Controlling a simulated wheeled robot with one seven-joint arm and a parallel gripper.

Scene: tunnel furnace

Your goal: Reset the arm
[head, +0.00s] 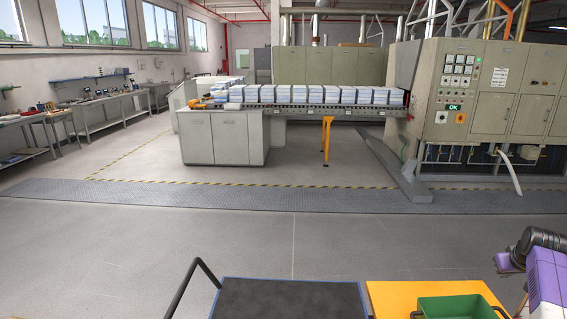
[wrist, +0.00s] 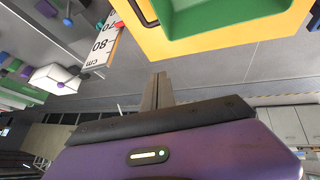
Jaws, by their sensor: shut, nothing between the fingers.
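My gripper (wrist: 158,90) shows in the wrist view, with its grey fingers together and nothing between them. It points over open grey floor, apart from the yellow top and the green bin. In the head view only part of my purple and dark arm shows at the lower right edge; the fingers are not visible there.
A green bin (head: 462,307) sits on a yellow-orange top (head: 395,296) beside a black mat (head: 290,298). The bin also shows in the wrist view (wrist: 262,8). The furnace (head: 468,90), conveyor and a grey cabinet (head: 225,138) stand beyond clear floor.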

